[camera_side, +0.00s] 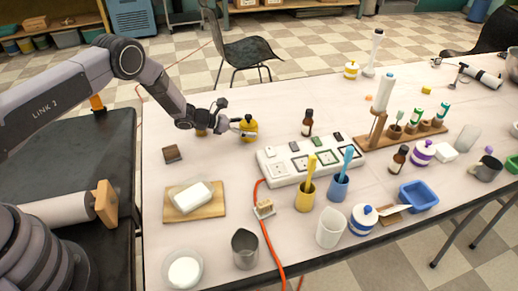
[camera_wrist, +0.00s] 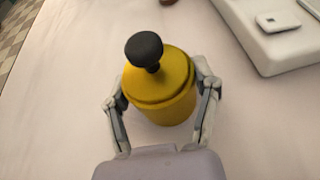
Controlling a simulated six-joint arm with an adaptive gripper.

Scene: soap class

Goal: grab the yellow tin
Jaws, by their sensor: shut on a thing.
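The yellow tin (camera_wrist: 160,90) is a round yellow can with a lid and a black knob on top. In the wrist view it stands between the two fingers of my gripper (camera_wrist: 162,103), which is shut on its sides. In the side view the yellow tin (camera_side: 250,130) is at the left back part of the table, at the end of my arm, with my gripper (camera_side: 244,132) against it. It looks upright; whether its base touches the table is hard to tell.
A white power strip (camera_side: 300,160) lies just right of the tin, with a brown bottle (camera_side: 307,122) behind it. A white soap block (camera_side: 191,196) on a wooden board and a small brown block (camera_side: 172,154) lie to the left. The table behind the tin is clear.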

